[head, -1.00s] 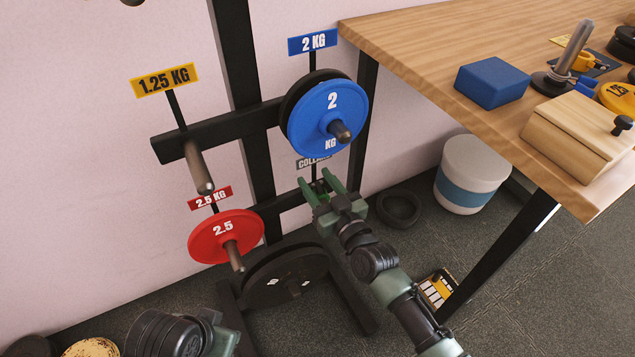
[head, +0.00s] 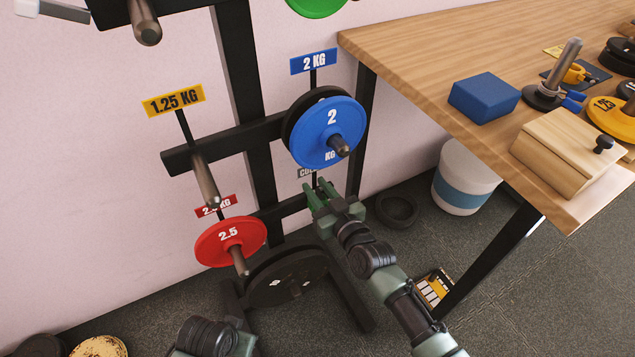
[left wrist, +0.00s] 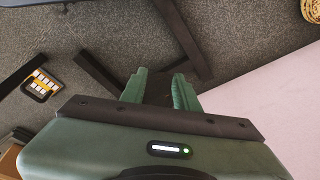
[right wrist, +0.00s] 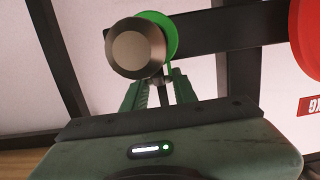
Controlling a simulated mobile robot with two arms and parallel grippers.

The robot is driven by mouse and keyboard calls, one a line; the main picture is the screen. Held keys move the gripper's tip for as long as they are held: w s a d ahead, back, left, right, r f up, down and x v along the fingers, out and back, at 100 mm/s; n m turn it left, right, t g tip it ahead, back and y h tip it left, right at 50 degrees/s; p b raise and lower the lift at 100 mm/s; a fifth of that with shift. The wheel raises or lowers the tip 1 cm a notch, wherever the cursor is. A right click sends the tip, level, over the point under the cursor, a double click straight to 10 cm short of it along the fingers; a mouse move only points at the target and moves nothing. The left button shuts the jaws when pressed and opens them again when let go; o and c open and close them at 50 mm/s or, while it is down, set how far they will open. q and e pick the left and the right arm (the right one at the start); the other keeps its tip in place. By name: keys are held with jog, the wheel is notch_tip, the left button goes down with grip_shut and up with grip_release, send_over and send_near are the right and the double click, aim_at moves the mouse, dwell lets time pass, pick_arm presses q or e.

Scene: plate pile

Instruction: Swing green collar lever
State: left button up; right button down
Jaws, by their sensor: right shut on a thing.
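The green collar (right wrist: 166,30) shows in the right wrist view around a grey peg (right wrist: 136,47), whose round end faces the camera. Its thin green lever (right wrist: 168,66) hangs down from it toward my right fingers. My right gripper (right wrist: 160,88) is shut on the lever, just below the peg end; the exact contact is hard to see. In the head view my right gripper (head: 318,190) is at the low rack bar by the collar sign (head: 307,173) and hides the collar. My left gripper (left wrist: 158,88) has its fingers apart with nothing between them.
A blue 2 kg plate (head: 325,135) hangs just above my right gripper. A red 2.5 kg plate (head: 228,243) and a dark plate (head: 275,285) are to its left. A wooden table (head: 420,55) stands to the right, with a white bucket (head: 463,190) below.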

pick_arm(q)
jog(key=shift+f, duration=0.45)
pick_arm(e)
jog(key=c, duration=1.2)
grip_release()
jog(key=shift+o, duration=0.2)
jog(key=shift+s+d, duration=0.2)
jog(key=shift+s, duration=0.1)
pick_arm(q)
notch_tip(320, 180, down, 6)
jog(key=s+p, duration=0.1)
jog(key=shift+s+p, duration=0.35)
jog(key=shift+p, duration=0.05)
pick_arm(e)
jog(key=v, duration=0.7)
jog(key=shift+r, duration=0.1)
pick_arm(q)
jog(key=shift+a, duration=0.1)
